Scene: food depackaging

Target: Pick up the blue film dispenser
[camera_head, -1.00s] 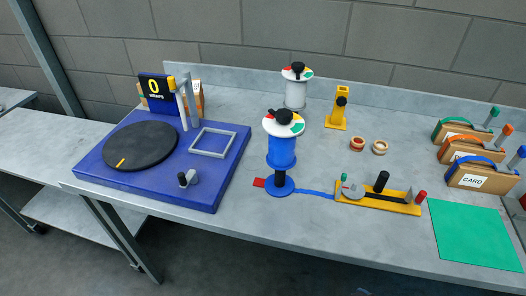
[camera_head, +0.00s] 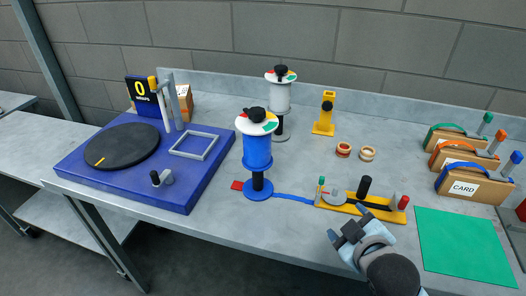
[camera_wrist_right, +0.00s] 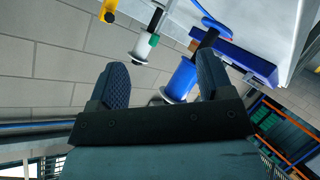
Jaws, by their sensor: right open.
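The blue film dispenser (camera_head: 257,152) stands upright on the table, with a blue roll, a round blue base, and a white top disc with coloured segments and a black knob. A blue strip runs from its base to the right. My right gripper (camera_head: 350,230) is in the lower right of the head view, in front of the yellow holder and apart from the dispenser. In the right wrist view its fingers (camera_wrist_right: 162,85) are open and nothing is between them. The blue roll (camera_wrist_right: 181,80) shows beyond, near the right finger. My left gripper is not in view.
A similar dispenser with a clear roll (camera_head: 280,98) stands behind. A blue turntable unit (camera_head: 190,195) is at left. A yellow tool holder (camera_head: 330,203), green mat (camera_head: 460,245) and several card boxes (camera_head: 475,188) are at right. A yellow stand (camera_head: 324,115) is at the back.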

